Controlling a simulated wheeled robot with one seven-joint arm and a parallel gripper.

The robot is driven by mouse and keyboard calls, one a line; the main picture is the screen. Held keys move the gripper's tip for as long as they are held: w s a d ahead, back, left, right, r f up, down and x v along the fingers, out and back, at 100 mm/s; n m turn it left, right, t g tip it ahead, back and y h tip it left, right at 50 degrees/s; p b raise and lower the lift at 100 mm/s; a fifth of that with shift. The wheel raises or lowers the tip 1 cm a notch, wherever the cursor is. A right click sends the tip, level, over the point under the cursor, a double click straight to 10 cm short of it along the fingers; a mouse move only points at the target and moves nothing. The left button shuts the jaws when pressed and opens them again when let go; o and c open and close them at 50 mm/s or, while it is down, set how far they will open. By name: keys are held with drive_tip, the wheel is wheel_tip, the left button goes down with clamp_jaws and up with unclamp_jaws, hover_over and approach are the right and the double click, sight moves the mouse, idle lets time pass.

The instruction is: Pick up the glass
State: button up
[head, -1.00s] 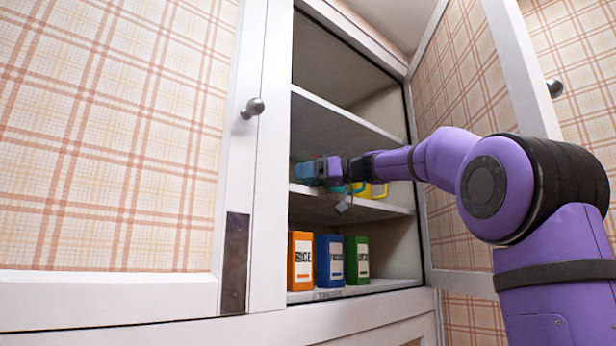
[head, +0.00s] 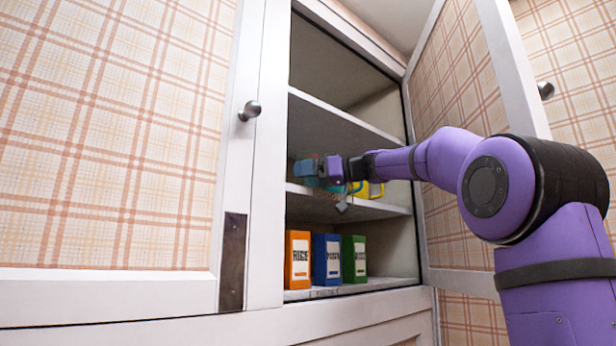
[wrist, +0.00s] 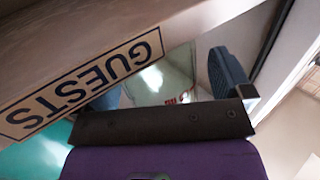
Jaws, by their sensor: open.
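My gripper (head: 318,172) reaches into the open cabinet at the level of the middle shelf. In the wrist view, my gripper (wrist: 166,82) is open, with a dark ridged finger on the right and the other finger partly hidden by the shelf edge. A pale, shiny, see-through thing with small red marks, seemingly the glass (wrist: 158,78), shows between the fingers, partly cut off by the shelf edge. I cannot tell whether the fingers touch it. In the head view my gripper hides that spot, and I cannot make the glass out.
A yellow mug (head: 375,190) stands on the middle shelf, right of my gripper. Orange (head: 298,260), blue (head: 326,260) and green (head: 354,259) boxes stand on the shelf below. A board edge labelled GUESTS (wrist: 85,82) runs close to my gripper. The open cabinet door (head: 460,140) is at the right.

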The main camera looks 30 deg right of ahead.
drive_tip(key=shift+d, duration=0.1)
drive_tip(key=v, duration=1)
drive_tip(key=shift+s+d, duration=0.15)
drive_tip(key=shift+s, duration=0.1)
drive_tip(key=shift+o, duration=0.2)
